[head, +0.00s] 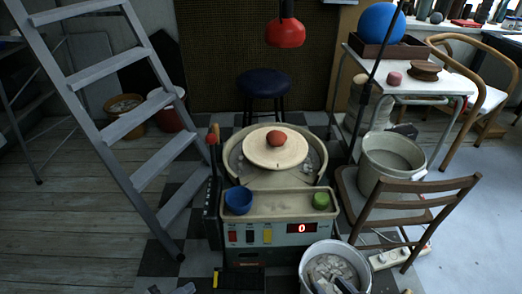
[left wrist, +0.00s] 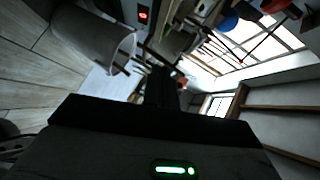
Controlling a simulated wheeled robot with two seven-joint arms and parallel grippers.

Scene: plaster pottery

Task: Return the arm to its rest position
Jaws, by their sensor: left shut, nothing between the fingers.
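My left gripper (left wrist: 167,88) shows in the left wrist view as a dark body with a green light and its fingers together, holding nothing. In the head view only a small grey piece (head: 180,288), likely of my left gripper, shows at the bottom edge. A dark piece (head: 345,286) at the bottom edge, over the metal bucket, looks like part of my right gripper; its fingers are too cut off to read. Both are low and in front of the pottery wheel (head: 234,170), which bears a reddish lump (head: 277,138) on its pale disc.
A stepladder (head: 118,120) is at left, a wooden chair (head: 400,212) with a pail (head: 390,160) at right.

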